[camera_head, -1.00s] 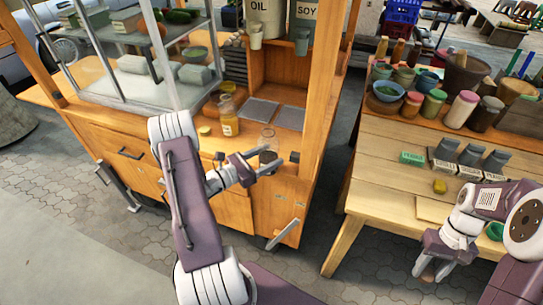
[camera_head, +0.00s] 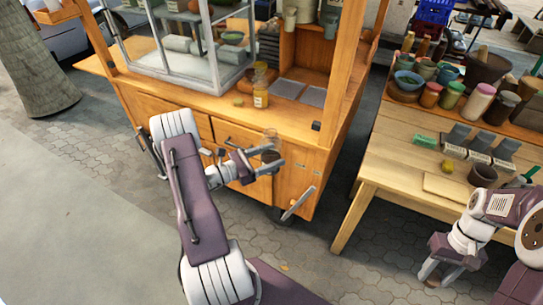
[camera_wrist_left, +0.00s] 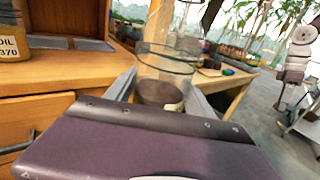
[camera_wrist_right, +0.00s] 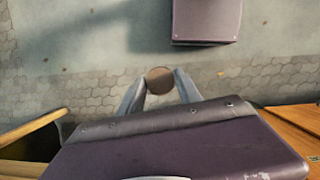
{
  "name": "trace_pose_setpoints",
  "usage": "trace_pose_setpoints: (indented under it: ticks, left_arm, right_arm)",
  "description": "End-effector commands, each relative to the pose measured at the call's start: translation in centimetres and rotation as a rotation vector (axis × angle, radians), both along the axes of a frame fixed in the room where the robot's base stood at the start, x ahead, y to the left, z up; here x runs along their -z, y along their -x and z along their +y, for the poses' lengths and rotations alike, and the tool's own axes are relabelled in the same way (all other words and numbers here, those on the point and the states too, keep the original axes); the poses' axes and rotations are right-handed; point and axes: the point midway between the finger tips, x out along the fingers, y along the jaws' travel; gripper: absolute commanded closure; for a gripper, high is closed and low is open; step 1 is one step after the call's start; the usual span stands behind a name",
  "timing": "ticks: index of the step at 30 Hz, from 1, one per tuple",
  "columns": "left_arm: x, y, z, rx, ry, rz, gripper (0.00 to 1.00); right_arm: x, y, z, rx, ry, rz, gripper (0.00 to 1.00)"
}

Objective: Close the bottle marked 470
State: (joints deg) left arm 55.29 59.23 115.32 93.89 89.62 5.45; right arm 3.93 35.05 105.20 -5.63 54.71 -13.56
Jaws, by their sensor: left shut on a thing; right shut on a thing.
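A clear glass bottle (camera_head: 270,142) with dark contents is in my left gripper (camera_head: 268,165), in front of the wooden cart. It also shows in the left wrist view (camera_wrist_left: 165,72), upright between the fingers (camera_wrist_left: 165,92), with its mouth uncovered. A pale label edge shows low on it; no number is readable. My right gripper (camera_wrist_right: 159,83) is shut on a round brown lid (camera_wrist_right: 160,79), held above the paving. In the head view my right gripper (camera_head: 440,275) is at the lower right, well apart from the bottle, and the lid is hard to make out.
The cart counter (camera_head: 205,101) holds an oil bottle (camera_head: 261,95) marked 370 and a small yellow lid (camera_head: 239,101). A wooden table (camera_head: 385,165) with pots, boxes and a dark cup (camera_head: 482,174) stands at right. Paving between them is open.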

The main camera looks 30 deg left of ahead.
Motion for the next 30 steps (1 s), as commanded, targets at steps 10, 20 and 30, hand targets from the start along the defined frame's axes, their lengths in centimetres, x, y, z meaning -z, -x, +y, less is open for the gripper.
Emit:
trace_pose_setpoints:
  ticks: [10, 20, 30]
  left_arm:
    - [0.0, 0.0, 0.0, -0.001, 0.000, -0.001, 0.74]
    - [-0.1, 0.0, 0.0, -0.001, 0.000, -0.001, 1.00]
    - [0.8, 1.6, -5.5, 0.049, 0.014, 0.008, 1.00]
  right_arm:
    - [0.0, 0.0, 0.0, 0.000, 0.000, 0.000, 0.96]
    - [0.0, 0.0, 0.0, 0.000, 0.000, 0.000, 0.96]
    - [-4.0, -0.1, 1.3, -0.021, -0.006, -0.005, 0.96]
